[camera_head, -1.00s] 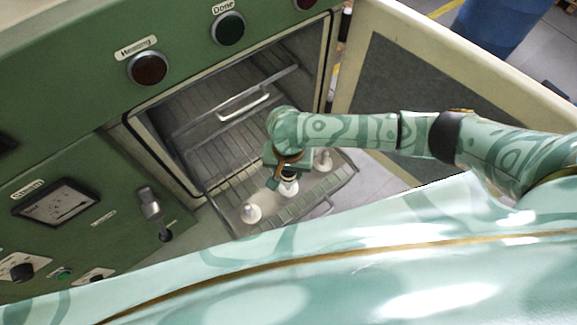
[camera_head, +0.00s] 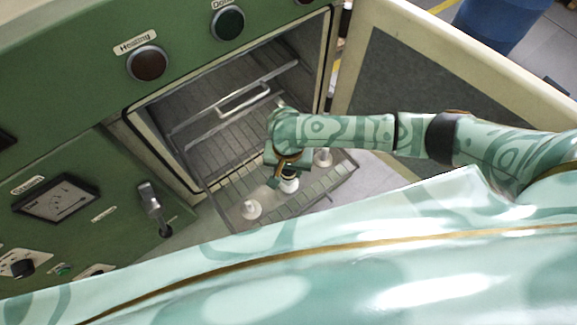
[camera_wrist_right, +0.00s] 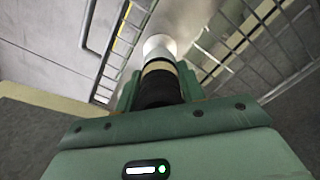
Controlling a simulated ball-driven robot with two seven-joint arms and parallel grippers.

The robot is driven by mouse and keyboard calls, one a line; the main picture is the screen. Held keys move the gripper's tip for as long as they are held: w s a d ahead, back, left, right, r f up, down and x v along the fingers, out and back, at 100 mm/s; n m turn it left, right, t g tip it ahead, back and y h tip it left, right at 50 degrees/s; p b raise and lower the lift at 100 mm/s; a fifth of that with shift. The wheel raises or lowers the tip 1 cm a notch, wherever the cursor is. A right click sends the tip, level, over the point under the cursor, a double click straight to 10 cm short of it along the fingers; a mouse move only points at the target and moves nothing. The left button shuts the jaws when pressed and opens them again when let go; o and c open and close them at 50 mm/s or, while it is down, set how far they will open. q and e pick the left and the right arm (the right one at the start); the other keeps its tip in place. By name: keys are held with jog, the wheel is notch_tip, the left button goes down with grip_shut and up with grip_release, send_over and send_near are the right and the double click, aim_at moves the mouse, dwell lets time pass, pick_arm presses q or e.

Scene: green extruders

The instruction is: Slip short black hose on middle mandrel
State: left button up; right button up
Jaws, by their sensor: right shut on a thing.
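My right gripper (camera_head: 284,176) is over the pulled-out rack, at the middle white mandrel (camera_head: 289,186). It is shut on the short black hose (camera_wrist_right: 160,90), which shows between the fingers in the right wrist view. A pale beige band lies at the hose's far end, and the white mandrel (camera_wrist_right: 160,46) is in line just beyond it. The hose is at the mandrel's top; I cannot tell how far it is over it. The left white mandrel (camera_head: 251,210) and right white mandrel (camera_head: 323,158) stand bare on the rack. My left gripper is out of view.
The wire rack (camera_head: 222,206) sticks out of the open green oven (camera_head: 147,120). An upper rack with a handle (camera_head: 243,98) is inside. A lever (camera_head: 152,205) sits on the left panel.

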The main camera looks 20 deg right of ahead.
jog(key=shift+f, duration=0.95)
jog(key=shift+f+b, duration=0.1)
jog(key=shift+b, duration=0.2)
jog(key=shift+f, duration=1)
jog(key=o, duration=1.2)
jog(key=shift+r, duration=0.15)
notch_tip(320, 180, up, 16)
jog(key=p, duration=0.6)
